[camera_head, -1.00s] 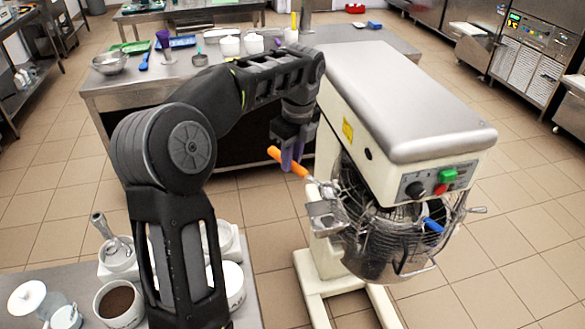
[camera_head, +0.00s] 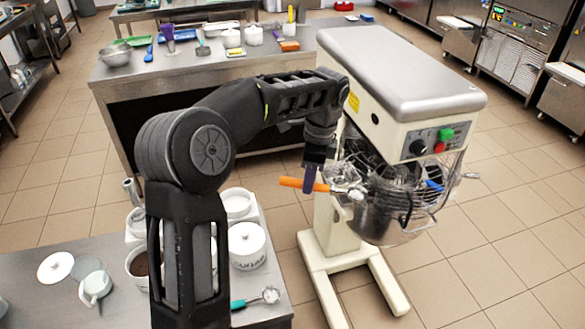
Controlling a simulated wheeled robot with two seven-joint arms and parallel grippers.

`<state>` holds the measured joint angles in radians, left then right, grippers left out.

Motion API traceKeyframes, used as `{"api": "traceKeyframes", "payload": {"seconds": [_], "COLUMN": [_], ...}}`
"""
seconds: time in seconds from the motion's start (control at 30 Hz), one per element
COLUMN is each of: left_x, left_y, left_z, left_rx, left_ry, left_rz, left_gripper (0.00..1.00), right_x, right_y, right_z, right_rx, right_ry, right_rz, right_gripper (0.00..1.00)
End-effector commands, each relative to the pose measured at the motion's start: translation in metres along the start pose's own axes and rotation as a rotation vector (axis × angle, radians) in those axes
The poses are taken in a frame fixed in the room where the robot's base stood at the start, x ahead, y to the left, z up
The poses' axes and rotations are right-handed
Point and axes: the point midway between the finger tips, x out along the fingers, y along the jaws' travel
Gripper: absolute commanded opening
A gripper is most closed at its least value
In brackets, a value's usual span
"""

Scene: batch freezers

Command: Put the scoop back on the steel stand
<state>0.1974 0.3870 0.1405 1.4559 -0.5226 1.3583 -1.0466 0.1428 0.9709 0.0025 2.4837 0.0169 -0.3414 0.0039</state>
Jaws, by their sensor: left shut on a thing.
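My left gripper (camera_head: 312,180), with purple fingers, is shut on an orange handle (camera_head: 290,183), which appears to be the scoop's. The handle lies nearly level, pointing left. At its right end, shiny metal overlaps the mixer's wire guard, so I cannot tell the scoop head from the guard. The gripper is in front of the mixer, beyond the near table. A steel-topped table (camera_head: 50,242) fills the lower left; I cannot tell whether it or another piece is the steel stand. My right gripper is not in view.
The mixer (camera_head: 400,75) stands close on the right, its bowl (camera_head: 385,222) beside the gripper. A far table (camera_head: 190,72) holds bowls and tools.

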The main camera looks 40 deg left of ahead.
Motion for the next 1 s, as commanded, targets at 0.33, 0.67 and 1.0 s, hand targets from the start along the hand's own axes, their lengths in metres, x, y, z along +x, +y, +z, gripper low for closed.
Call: {"api": "traceKeyframes", "payload": {"seconds": [0.33,0.67,1.0], "left_x": [0.058,0.085,0.085], "left_y": [0.035,0.061,0.062], "left_z": [-0.093,-0.137,-0.138], "left_rx": [-0.672,-1.091,-1.110], "left_ry": [-0.003,-0.009,-0.010], "left_rz": [0.082,0.132,0.134], "left_gripper": [0.00,0.00,0.00], "right_x": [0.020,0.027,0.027], "right_y": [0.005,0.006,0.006], "right_z": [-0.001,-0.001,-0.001], "right_rx": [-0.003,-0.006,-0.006], "right_ry": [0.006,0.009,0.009], "right_rz": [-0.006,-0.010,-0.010], "right_gripper": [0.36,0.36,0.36]}}
